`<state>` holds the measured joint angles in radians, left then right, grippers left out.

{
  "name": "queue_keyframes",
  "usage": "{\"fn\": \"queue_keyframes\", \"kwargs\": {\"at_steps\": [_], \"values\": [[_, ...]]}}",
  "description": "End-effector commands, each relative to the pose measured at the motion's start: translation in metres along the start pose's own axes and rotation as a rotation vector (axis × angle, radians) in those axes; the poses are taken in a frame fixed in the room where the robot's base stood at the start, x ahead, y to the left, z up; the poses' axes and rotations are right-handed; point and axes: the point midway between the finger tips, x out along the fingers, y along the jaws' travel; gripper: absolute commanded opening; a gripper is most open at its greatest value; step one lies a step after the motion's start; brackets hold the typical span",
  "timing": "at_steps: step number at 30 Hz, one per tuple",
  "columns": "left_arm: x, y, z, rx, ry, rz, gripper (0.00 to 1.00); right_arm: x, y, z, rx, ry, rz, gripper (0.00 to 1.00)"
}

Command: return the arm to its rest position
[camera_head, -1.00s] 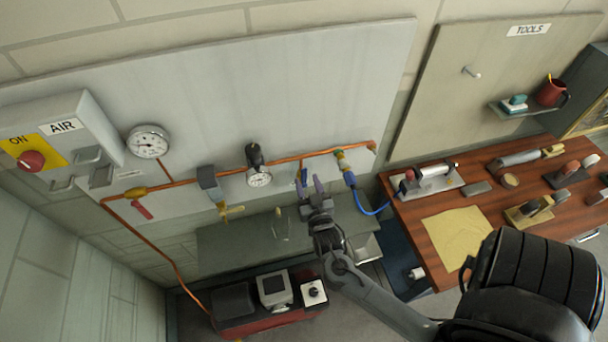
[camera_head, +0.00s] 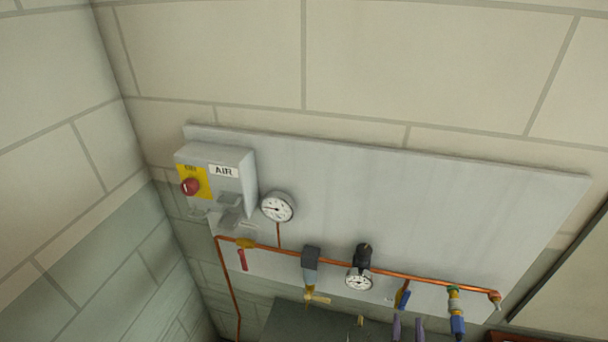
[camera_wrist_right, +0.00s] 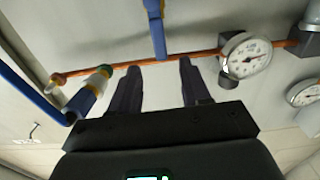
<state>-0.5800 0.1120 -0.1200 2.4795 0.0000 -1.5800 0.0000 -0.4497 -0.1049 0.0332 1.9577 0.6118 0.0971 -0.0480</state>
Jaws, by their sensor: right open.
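My right gripper (camera_head: 408,328) shows only by its two purple-grey fingertips at the bottom edge of the head view. The fingers are apart with nothing between them. They appear just below the blue-handled valve (camera_head: 403,297) on the copper pipe (camera_head: 330,263). In the right wrist view my right gripper (camera_wrist_right: 158,75) is open and empty, its fingers pointing at the pipe (camera_wrist_right: 175,58). The blue valve handle (camera_wrist_right: 157,30) shows beyond the fingers, in line with the gap. The rest of the right arm is outside the head view. My left gripper is not in view.
A grey wall panel (camera_head: 430,210) carries the AIR box (camera_head: 215,175) with its red knob (camera_head: 190,186), a pressure gauge (camera_head: 277,207), and a regulator gauge (camera_head: 359,280). A blue coupling (camera_head: 457,326) hangs at the right pipe end. A grey shelf (camera_head: 290,320) lies below.

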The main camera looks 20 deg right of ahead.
Motion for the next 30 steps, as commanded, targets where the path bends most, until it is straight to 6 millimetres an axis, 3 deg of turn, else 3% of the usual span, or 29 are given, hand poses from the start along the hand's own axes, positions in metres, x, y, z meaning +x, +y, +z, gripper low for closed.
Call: {"fn": "queue_keyframes", "kwargs": {"at_steps": [5, 8, 12, 16, 20, 24, 30], "values": [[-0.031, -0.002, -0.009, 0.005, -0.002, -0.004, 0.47, -0.004, 0.002, -0.041, -0.026, 0.021, -0.041, 0.47], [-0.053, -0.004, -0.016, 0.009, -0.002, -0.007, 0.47, -0.010, -0.019, -0.079, -0.020, -0.015, -0.150, 0.47], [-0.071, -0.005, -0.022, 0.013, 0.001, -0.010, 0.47, -0.031, -0.057, -0.096, -0.036, -0.199, -0.331, 0.47], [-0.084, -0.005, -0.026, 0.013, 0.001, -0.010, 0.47, -0.067, -0.087, -0.102, -0.100, -0.411, -0.497, 0.47], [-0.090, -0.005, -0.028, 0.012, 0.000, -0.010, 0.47, -0.113, -0.101, -0.100, -0.212, -0.632, -0.632, 0.47], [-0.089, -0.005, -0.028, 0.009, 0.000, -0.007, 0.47, -0.156, -0.097, -0.092, -0.347, -0.834, -0.716, 0.47], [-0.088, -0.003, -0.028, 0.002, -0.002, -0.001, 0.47, -0.194, -0.076, -0.083, -0.490, -1.042, -0.741, 0.47]]}}
